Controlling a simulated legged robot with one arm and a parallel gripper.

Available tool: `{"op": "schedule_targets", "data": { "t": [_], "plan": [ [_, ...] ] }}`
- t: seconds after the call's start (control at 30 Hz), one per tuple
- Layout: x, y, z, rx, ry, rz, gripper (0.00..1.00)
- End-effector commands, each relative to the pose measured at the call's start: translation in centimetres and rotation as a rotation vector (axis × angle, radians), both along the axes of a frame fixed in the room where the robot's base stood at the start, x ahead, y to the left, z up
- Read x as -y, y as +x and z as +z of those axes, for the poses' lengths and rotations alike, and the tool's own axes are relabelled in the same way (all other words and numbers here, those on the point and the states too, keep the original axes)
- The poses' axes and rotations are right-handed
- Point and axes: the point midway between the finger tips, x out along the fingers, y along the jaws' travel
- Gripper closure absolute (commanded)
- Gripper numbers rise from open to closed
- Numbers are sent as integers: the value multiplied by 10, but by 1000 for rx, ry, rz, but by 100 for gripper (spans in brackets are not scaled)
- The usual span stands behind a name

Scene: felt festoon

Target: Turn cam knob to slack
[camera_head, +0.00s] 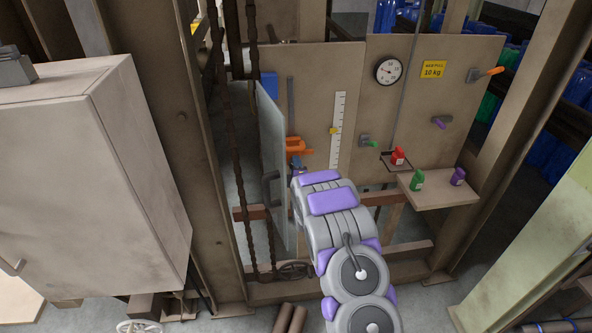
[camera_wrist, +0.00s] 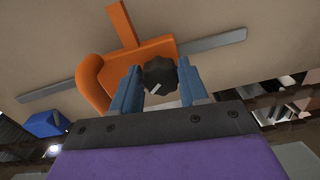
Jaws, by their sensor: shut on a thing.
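The cam knob (camera_wrist: 159,72) is a black, ribbed knob with a pale mark on its lower edge. It sits in front of an orange clamp body (camera_wrist: 135,55) with a curved orange handle. In the wrist view my gripper (camera_wrist: 158,83) has its two blue fingers on either side of the knob, shut on it. In the head view the orange body (camera_head: 296,146) is on the board at the end of my arm. My gripper (camera_head: 298,169) is just below it there, mostly hidden by my arm, and the knob cannot be made out.
A grey rail (camera_head: 290,98) runs up from the orange body. A pale hinged panel (camera_head: 272,165) stands close on the left. A white scale (camera_head: 337,130), a dial (camera_head: 388,70) and a small shelf (camera_head: 437,192) with coloured weights are to the right.

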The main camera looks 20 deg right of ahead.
Motion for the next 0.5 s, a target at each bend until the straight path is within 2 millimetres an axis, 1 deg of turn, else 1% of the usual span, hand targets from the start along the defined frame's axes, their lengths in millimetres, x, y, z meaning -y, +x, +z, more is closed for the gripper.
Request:
{"op": "schedule_targets", "data": {
  "t": [0.2, 0.5],
  "plan": [
    [-2, 1, 0, -24, -87, 5, 87],
    [-4, 1, 1, -36, -127, 6, 87]
  ]
}}
